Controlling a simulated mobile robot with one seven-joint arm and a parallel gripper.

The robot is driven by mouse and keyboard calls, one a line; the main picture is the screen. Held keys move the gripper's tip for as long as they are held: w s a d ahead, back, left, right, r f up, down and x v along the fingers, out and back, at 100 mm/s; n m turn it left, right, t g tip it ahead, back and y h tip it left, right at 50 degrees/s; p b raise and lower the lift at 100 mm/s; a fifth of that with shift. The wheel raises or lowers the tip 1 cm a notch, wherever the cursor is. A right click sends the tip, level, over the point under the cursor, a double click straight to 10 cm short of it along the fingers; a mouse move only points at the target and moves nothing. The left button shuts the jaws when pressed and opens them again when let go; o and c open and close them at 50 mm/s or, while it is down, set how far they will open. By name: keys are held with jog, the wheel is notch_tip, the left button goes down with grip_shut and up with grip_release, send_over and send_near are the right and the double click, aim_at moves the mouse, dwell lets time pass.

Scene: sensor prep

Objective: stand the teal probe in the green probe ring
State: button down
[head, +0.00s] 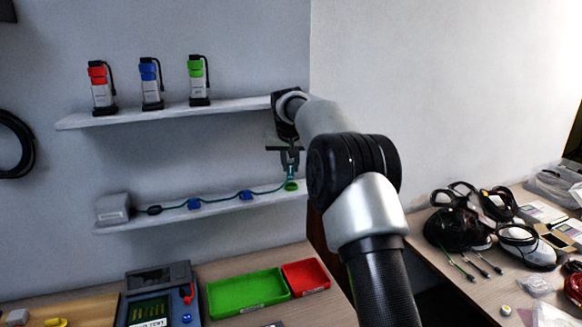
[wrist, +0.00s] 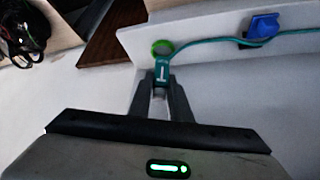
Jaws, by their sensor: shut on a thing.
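My gripper (head: 290,157) is shut on the teal probe (head: 291,173) at the right end of the lower shelf. In the wrist view the probe (wrist: 162,69) shows between the fingertips (wrist: 161,82), with a white mark on it. The green probe ring (head: 291,186) is at the shelf's right end, just under the probe in the head view. In the wrist view the ring (wrist: 162,47) is just beyond the probe, and its opening looks clear. The gap between probe tip and ring is too small to judge. A teal cable (head: 222,197) trails left from the probe.
The cable passes blue clips (head: 246,195) on the lower shelf (head: 160,221) to a white box (head: 112,208). The upper shelf (head: 130,117) above holds red, blue and green-topped devices. Green (head: 247,304) and red trays (head: 306,290) lie on the bench below.

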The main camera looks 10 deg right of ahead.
aim_at(291, 173)
jog(key=shift+w+d, duration=0.15)
jog(key=shift+w, duration=0.4)
jog(key=shift+f, duration=1.7)
jog(key=shift+f, duration=0.2)
jog(key=c, duration=1.6)
grip_release()
jog(key=shift+c, duration=0.2)
